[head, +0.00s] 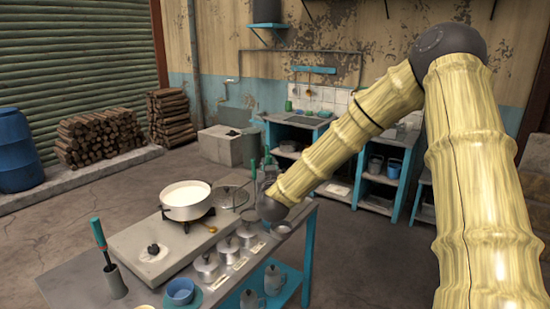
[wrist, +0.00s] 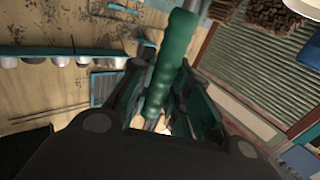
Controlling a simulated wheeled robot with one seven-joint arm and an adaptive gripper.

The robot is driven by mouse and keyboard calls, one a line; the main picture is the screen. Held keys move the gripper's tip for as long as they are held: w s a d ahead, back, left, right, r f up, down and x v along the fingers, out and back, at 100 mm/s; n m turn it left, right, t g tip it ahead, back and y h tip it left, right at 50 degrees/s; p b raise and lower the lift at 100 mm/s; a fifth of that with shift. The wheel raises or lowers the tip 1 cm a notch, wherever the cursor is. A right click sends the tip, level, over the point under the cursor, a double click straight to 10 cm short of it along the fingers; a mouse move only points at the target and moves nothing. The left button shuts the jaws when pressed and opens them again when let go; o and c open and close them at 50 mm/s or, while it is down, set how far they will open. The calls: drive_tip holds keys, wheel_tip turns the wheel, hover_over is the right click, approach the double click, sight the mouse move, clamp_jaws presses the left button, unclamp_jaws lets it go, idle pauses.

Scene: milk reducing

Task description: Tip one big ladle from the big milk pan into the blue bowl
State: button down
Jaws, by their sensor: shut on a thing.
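The big milk pan (head: 186,211) sits on a burner on the worktop, with white milk (head: 187,193) in it. The blue bowl (head: 180,291) stands at the front edge of the worktop, below the pan in the head view. My gripper (wrist: 160,78) is shut on a thick green handle (wrist: 172,60) in the wrist view. The far end of this tool is hidden, so I cannot tell whether it is the big ladle. In the head view my gripper is mostly hidden behind my arm, right of the pan.
A green-handled tool (head: 99,235) stands in a metal holder (head: 114,281) at the worktop's left. Several lidded metal pots (head: 206,266) line the front right, near the bowl. A round lid (head: 229,197) lies right of the pan.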

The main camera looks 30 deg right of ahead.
drive_tip(key=s+a+f+n+y, duration=0.2)
drive_tip(key=s+a+f, duration=0.3)
drive_tip(key=a+f, duration=0.4)
drive_tip(key=s+a+f+n+t+y, duration=0.1)
drive_tip(key=s+a+f+y, duration=0.3)
drive_tip(key=a+f, duration=0.5)
drive_tip(key=s+a+f+n+t+y, duration=0.1)
drive_tip(key=s+a+f+n+y, duration=0.1)
drive_tip(key=s+a+f, duration=0.4)
drive_tip(key=a+f, duration=0.3)
drive_tip(key=a, duration=0.2)
drive_tip(key=shift+f+n+y, duration=0.3)
drive_tip(key=shift+n+y, duration=0.1)
drive_tip(key=shift+a+f, duration=0.15)
drive_tip(key=shift+s+a+f, duration=0.15)
drive_tip(key=shift+a+f, duration=0.05)
